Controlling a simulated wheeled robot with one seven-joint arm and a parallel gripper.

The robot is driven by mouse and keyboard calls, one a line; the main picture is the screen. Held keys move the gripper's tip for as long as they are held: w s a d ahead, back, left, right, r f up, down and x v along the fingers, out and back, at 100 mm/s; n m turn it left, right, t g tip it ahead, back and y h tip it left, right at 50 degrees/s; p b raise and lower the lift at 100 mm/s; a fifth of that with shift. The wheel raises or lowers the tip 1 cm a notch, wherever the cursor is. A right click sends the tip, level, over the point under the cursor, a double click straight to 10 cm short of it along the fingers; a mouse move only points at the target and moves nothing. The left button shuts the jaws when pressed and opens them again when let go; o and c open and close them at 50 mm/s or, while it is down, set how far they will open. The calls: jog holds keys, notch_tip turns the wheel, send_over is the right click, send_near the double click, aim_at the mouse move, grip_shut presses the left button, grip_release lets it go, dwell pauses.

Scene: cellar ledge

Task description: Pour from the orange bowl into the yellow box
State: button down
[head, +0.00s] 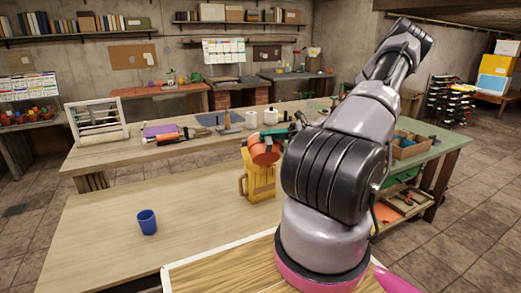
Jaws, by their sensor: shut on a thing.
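The orange bowl (264,150) is over the top of the yellow box (260,184), and it looks tilted. The yellow box stands on the near wooden table, with a handle at its left side. My gripper (277,135) is shut on the orange bowl and holds it at the box's opening. My arm hides part of the gripper and the right side of the box. The inside of the bowl and of the box cannot be made out, and no falling contents can be seen.
A blue cup (147,223) stands on the near table (110,240), left of the box. The table between them is clear. A second bench behind holds a purple thing (158,130), tools and white mugs (270,116). A green-topped table (440,142) with a cardboard box stands at right.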

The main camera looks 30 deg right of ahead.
jog(key=shift+w+d+r+m, duration=0.15)
jog(key=shift+w+r+m, duration=0.45)
jog(key=shift+m, duration=0.2)
jog(key=shift+w+d+r+m, duration=0.15)
jog(key=shift+w+r+m, duration=0.45)
jog(key=shift+m, duration=0.2)
dwell(1.0)
jog(key=shift+w+d+r+m, duration=0.7)
jog(key=shift+w+m, duration=0.7)
jog(key=shift+w, duration=0.75)
jog(key=s+n, duration=0.1)
jog(key=s+a+f+n, duration=0.1)
jog(key=s, duration=0.1)
jog(key=s+n, duration=0.1)
jog(key=s, duration=0.1)
jog(key=shift+s+a+f, duration=0.1)
jog(key=shift+a+f, duration=0.1)
jog(key=shift+f, duration=0.15)
jog(key=shift+a+f+n, duration=0.15)
jog(key=shift+f+n, duration=0.05)
jog(key=shift+n, duration=0.2)
jog(key=shift+s+a+f+n, duration=0.1)
jog(key=shift+s+f+n, duration=0.4)
jog(key=shift+n, duration=0.1)
jog(key=s+a+f+n, duration=0.2)
jog(key=s+f+n, duration=0.7)
jog(key=f+n, duration=0.3)
jog(key=shift+s+a+f, duration=0.25)
jog(key=shift+a, duration=0.05)
